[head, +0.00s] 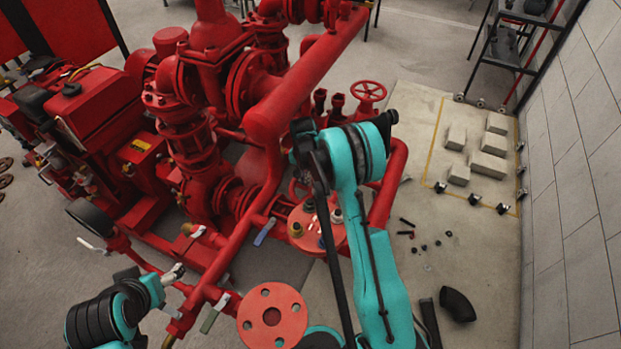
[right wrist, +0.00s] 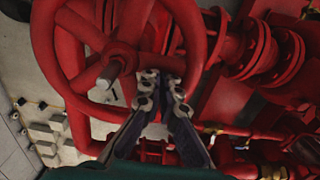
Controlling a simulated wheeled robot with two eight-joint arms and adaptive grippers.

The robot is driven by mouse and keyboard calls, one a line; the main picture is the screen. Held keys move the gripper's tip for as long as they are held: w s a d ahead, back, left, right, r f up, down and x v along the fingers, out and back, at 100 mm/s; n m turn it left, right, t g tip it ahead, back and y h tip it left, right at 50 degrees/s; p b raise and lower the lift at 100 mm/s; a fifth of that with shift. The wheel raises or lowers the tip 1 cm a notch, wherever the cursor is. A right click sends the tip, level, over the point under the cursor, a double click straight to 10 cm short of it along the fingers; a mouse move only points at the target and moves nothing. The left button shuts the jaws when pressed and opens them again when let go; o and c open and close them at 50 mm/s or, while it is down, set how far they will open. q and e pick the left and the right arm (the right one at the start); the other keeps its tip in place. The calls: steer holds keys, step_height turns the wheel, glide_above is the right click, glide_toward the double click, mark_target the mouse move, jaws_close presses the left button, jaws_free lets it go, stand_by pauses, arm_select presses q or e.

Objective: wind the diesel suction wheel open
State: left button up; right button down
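A red spoked handwheel (right wrist: 45,50) fills the upper left of the right wrist view, with a grey stem end at its hub. My right gripper (right wrist: 162,78) is at the wheel's lower right rim, its fingertips close together. I cannot tell if they touch the rim. In the head view my teal right arm reaches over the red pipework, and its fingers are hidden.
Another red handwheel (head: 368,92) stands beyond my right arm. A red pipe flange (head: 272,316) is at the bottom centre. Pale blocks (head: 488,165) lie inside a yellow floor outline at the right. A black elbow (head: 457,304) and small parts lie on the floor. A grey wall bounds the right.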

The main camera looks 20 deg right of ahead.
steer(key=s, duration=0.2)
steer(key=s+a, duration=0.1)
steer(key=s, duration=0.1)
steer(key=s+a, duration=0.1)
steer(key=s, duration=0.1)
steer(key=shift+a, duration=0.2)
steer(key=shift+s+d, duration=0.7)
steer(key=shift+d, duration=0.25)
steer(key=shift+s+d, duration=0.7)
steer(key=shift+d, duration=0.25)
steer(key=shift+w+a, duration=0.1)
steer(key=shift+a, duration=0.4)
steer(key=shift+r, duration=0.15)
step_height(320, 180, up, 8)
steer(key=p, duration=0.5)
